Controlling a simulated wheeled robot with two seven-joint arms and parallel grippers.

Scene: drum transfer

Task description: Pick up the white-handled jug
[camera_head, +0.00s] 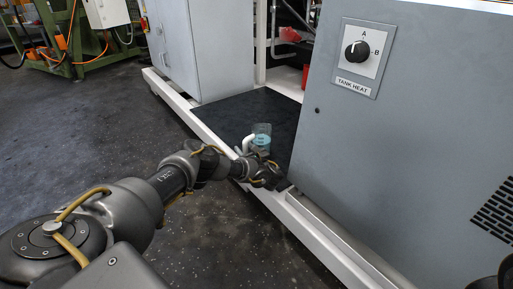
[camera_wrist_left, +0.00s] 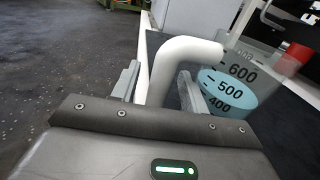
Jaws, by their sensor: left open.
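The jug (camera_head: 262,138) is a clear vessel with blue-tinted liquid and a white handle (camera_head: 247,143). It stands on the dark mat between the grey cabinets in the head view. In the left wrist view the jug body (camera_wrist_left: 232,82) shows dark volume marks, and its white handle (camera_wrist_left: 180,52) rises between my finger pads. My left gripper (camera_head: 270,178) is open; in the left wrist view its two fingers (camera_wrist_left: 157,85) stand on either side of the handle, with gaps visible. The jug's lower part is partly hidden by my gripper. My right gripper is not in view.
A grey cabinet with a TANK HEAT knob (camera_head: 357,51) stands close on the right. A white frame rail (camera_head: 215,128) runs along the front of the dark mat (camera_head: 228,108). Another grey cabinet (camera_head: 215,50) stands behind.

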